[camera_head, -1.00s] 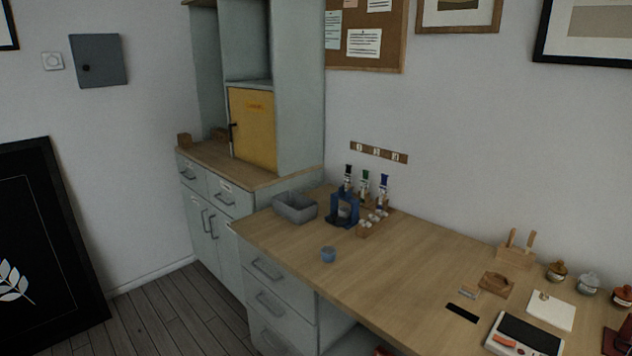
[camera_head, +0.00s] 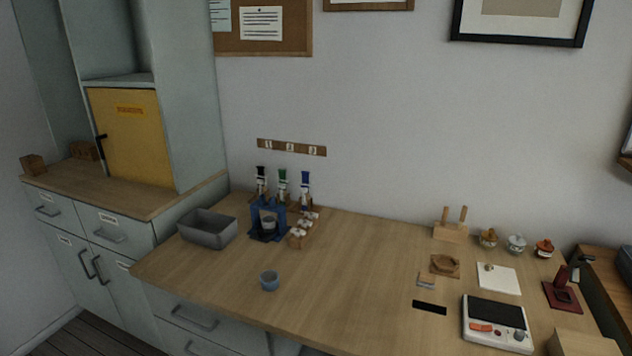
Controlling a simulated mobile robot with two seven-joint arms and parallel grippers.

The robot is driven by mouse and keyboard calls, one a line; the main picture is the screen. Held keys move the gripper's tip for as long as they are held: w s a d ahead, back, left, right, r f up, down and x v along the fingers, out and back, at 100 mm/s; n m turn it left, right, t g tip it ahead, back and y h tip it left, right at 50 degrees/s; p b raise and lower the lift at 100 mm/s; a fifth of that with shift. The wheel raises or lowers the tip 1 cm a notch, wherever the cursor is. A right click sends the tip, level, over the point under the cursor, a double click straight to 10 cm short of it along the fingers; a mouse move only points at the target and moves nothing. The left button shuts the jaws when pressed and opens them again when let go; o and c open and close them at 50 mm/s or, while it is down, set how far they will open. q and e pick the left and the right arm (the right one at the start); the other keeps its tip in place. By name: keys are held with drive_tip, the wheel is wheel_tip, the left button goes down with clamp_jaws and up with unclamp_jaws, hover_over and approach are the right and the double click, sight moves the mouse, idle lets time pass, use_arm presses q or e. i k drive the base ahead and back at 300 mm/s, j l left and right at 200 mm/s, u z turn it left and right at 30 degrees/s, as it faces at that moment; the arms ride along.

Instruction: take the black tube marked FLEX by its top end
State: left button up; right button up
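A tube with a black top (camera_head: 262,182) stands upright at the back of the wooden workbench (camera_head: 345,262). It is the leftmost of three tubes. A tube with a green top (camera_head: 282,183) and a tube with a blue top (camera_head: 305,187) stand to its right. The lettering on the tubes is too small to read, so I cannot confirm FLEX. The lower part of the black-topped tube is partly hidden by a blue stand (camera_head: 267,221) in front. Neither of my grippers is in view.
A grey bin (camera_head: 207,231) is left of the stand, and a wooden rack of small white pieces (camera_head: 303,230) is right. A small blue cup (camera_head: 269,281) is near the front edge. A scale (camera_head: 496,322) sits at right. The bench middle is clear.

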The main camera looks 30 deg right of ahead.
sight(261, 180)
drive_tip(key=i+j+z, duration=0.25)
drive_tip(key=z, duration=0.2)
drive_tip(key=i+j+z, duration=0.65)
drive_tip(key=j+z, duration=0.25)
